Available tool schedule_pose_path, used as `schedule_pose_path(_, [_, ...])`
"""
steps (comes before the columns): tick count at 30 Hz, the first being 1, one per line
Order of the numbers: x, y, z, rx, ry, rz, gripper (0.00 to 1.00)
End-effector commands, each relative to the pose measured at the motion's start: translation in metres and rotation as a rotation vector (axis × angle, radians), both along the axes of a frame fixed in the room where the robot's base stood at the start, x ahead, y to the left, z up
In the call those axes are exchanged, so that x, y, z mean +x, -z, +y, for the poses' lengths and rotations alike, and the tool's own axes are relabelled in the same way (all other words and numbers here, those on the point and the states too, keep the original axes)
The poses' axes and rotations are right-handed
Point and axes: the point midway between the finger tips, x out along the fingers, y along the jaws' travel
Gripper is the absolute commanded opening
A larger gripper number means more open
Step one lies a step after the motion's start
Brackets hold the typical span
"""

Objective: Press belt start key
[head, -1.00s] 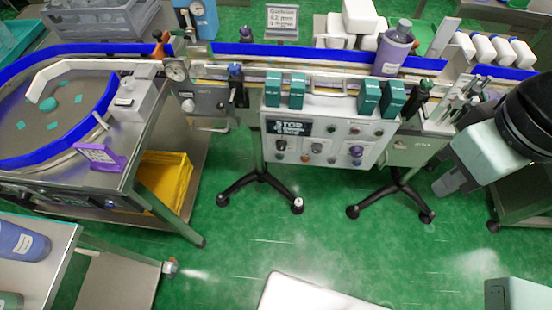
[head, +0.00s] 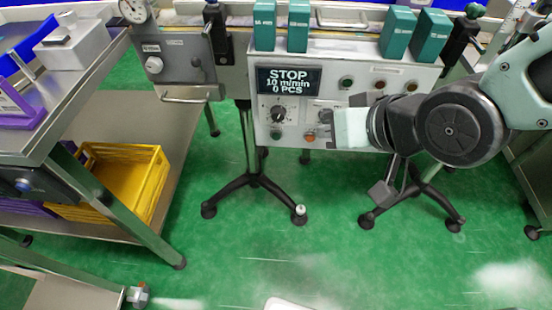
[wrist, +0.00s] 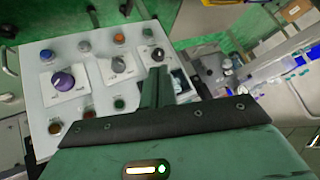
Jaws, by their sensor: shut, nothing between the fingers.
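The white control panel (head: 340,60) hangs below the conveyor; its screen (head: 289,80) reads STOP, 10 m/min, 0 PCS. Its upper row holds a green button (head: 346,83), a red button (head: 379,85) and an orange button (head: 411,86). Below the screen are a black knob (head: 279,114), a lower green button (head: 276,135) and an orange-red button (head: 310,135). Key labels are too small to read. My gripper (wrist: 157,72) is shut and empty, pointing at the panel near the black knob (wrist: 158,54). The upper-row green button (wrist: 119,103) shows left of the fingers. I cannot tell any contact.
Teal boxes (head: 398,32) stand along the panel's top edge. A black-handled post (head: 466,30) rises at its right. A steel table (head: 60,110) with a yellow crate (head: 125,180) below is at left.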

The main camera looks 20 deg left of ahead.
Motion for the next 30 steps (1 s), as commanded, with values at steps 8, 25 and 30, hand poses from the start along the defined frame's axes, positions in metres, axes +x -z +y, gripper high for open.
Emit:
schedule_pose_path(8, [0.012,0.112,0.048,0.253,0.022,-0.082,0.00])
schedule_pose_path(25, [0.011,0.215,0.094,0.655,0.048,-0.163,0.00])
schedule_pose_path(30, [0.011,0.213,0.095,0.666,0.049,-0.164,0.00])
